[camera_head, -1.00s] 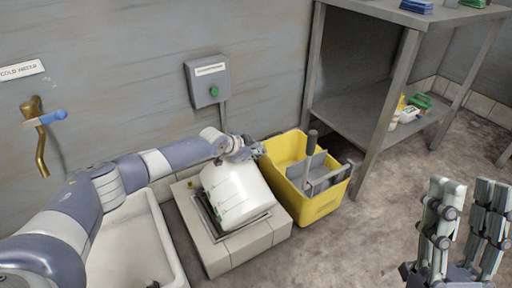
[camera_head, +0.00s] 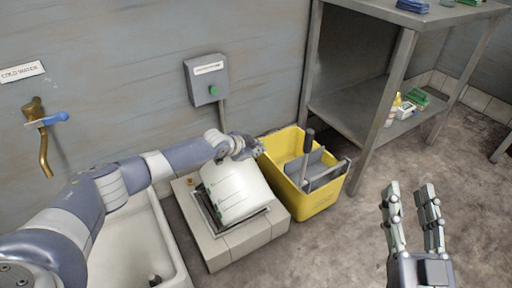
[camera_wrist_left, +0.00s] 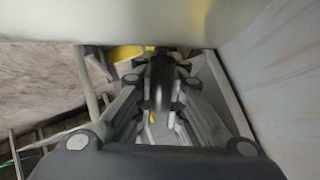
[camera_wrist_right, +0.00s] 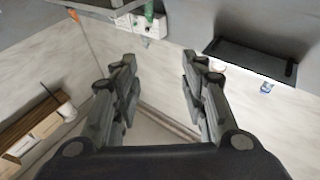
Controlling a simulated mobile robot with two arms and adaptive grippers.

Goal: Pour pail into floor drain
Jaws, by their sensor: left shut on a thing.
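The white pail (camera_head: 236,188) is tilted over the floor drain (camera_head: 211,213), which is set in a raised tiled block. My left gripper (camera_head: 256,149) is shut at the pail's upper right side; its fingers are small and partly hidden there. In the left wrist view the pail's pale wall (camera_wrist_left: 150,22) fills the top, close above the fingers. The pail's mouth and any contents are hidden. My right gripper (camera_head: 410,188) is open and empty, raised over the floor at the right; it also shows in the right wrist view (camera_wrist_right: 158,75).
A yellow mop bucket (camera_head: 318,199) with a wringer stands right beside the drain block. A white sink basin (camera_head: 165,238) is at the left, below a brass tap (camera_head: 42,140). A steel shelf table (camera_head: 350,110) stands behind. The floor at right is clear.

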